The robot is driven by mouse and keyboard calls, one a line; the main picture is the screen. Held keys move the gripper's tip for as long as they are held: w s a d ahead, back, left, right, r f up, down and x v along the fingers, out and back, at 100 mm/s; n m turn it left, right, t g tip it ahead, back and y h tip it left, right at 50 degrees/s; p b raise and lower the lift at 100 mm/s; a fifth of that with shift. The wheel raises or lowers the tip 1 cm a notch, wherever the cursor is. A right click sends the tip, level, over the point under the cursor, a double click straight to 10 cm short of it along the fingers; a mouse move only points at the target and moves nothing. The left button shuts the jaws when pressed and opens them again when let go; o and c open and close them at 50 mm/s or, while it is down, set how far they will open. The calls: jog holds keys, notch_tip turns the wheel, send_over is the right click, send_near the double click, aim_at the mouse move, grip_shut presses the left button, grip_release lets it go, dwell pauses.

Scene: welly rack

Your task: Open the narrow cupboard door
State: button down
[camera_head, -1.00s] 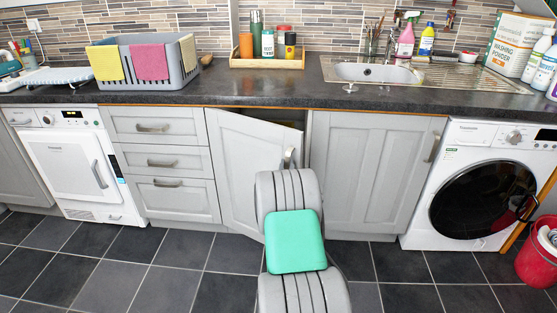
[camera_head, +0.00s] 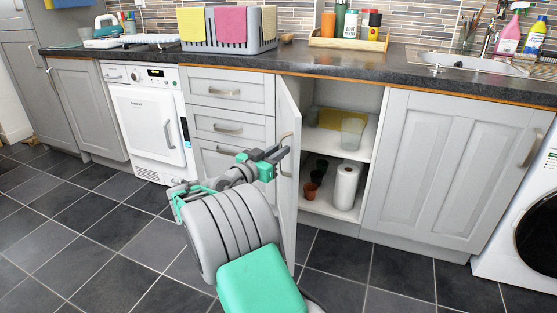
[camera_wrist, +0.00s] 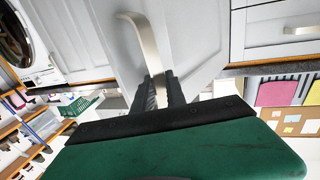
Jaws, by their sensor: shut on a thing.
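The narrow cupboard door (camera_head: 288,165) is grey, hinged on its left side, and stands swung well out from the cupboard. Its bow handle (camera_head: 285,142) is on the outer edge of the door. My gripper (camera_head: 277,155) is shut on this handle; in the wrist view the fingers (camera_wrist: 161,90) close around the pale metal handle (camera_wrist: 146,42). The open cupboard (camera_head: 375,122) shows white shelves. A yellow item and a clear container (camera_head: 352,137) are on the upper shelf. A white paper roll (camera_head: 346,186) and small pots (camera_head: 311,190) are on the lower one.
Drawers (camera_head: 229,126) and a white dryer (camera_head: 149,125) stand left of the door. A closed wider cupboard door (camera_head: 450,170) and a washing machine (camera_head: 520,230) stand right. The dark tiled floor (camera_head: 90,235) in front is clear at the left.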

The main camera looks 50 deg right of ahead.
jog(key=shift+w+a, duration=0.1)
jog(key=shift+w, duration=0.15)
jog(key=shift+w+r, duration=0.1)
jog(key=c, duration=1.3)
grip_release()
jog(key=a, duration=0.2)
jog(key=a+p, duration=0.1)
jog(key=a, duration=0.2)
jog(key=s+a+p, duration=0.1)
jog(key=a, duration=0.1)
jog(key=shift+a, duration=0.35)
